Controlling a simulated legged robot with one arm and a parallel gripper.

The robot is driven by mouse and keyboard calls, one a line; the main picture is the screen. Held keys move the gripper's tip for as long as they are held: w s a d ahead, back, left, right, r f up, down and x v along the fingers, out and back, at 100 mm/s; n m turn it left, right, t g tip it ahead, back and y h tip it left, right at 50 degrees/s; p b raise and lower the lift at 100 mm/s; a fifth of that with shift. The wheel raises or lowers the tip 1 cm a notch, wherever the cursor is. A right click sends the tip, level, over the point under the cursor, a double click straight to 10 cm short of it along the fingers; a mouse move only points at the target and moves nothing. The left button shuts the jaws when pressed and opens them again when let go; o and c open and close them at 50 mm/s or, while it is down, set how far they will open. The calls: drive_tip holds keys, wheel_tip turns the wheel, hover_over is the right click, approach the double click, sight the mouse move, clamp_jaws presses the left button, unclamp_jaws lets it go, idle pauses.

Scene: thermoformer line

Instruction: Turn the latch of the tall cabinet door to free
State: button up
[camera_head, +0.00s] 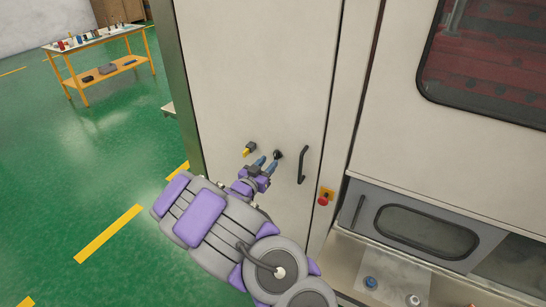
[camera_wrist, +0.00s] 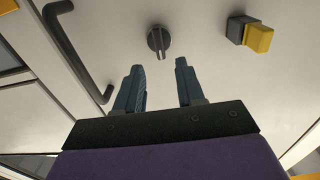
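The tall cabinet door (camera_head: 262,75) is a pale panel and looks shut. A small dark round latch (camera_head: 278,154) sits on it, left of a black bar handle (camera_head: 302,165). In the wrist view the latch (camera_wrist: 159,40) is a dark disc with a raised grip, just beyond my fingertips. My gripper (camera_head: 265,163) is in front of the door, close to the latch. The wrist view shows my gripper (camera_wrist: 158,78) open, its two blue fingers apart with nothing between them. The latch lies ahead of the gap, and I see no contact.
A yellow and black part (camera_head: 249,148) sticks out of the door left of the latch. A red button on a yellow plate (camera_head: 324,197) is at lower right. The handle (camera_wrist: 78,52) is beside my fingers. A workbench (camera_head: 98,42) stands far left; the green floor is open.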

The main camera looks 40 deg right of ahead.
sight(275, 154)
drive_tip(key=x, duration=0.2)
drive_tip(key=shift+d, duration=0.25)
drive_tip(key=shift+w+d, duration=0.6)
drive_tip(key=shift+d, duration=0.2)
drive_tip(key=shift+d, duration=0.25)
clamp_jaws()
